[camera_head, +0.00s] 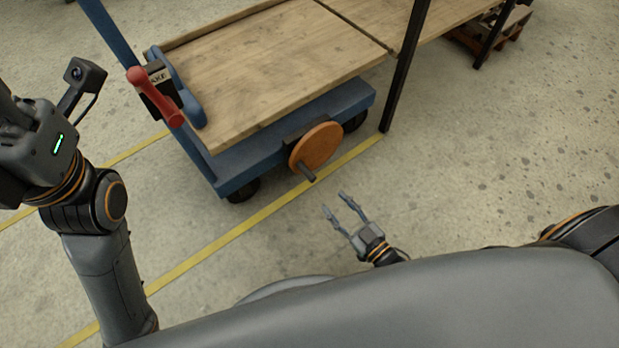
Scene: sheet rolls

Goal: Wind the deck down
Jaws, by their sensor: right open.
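The wooden deck (268,62) lies on a blue wheeled cart (232,168) in the upper middle of the head view. An orange-brown handwheel (322,143) with a dark crank knob (308,174) sits on the cart's near side. The knob is at the lower left of the wheel. My right gripper (341,203) is open and empty, a little below and to the right of the knob, apart from it. My left arm stands at the left edge, and its gripper fingers are outside the view.
A red-handled lever (155,97) is on a blue post at the cart's left end. A second wooden surface (362,18) adjoins the deck, with a black post (404,68) at the joint. A yellow floor line (238,232) runs below the cart. The floor at right is clear.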

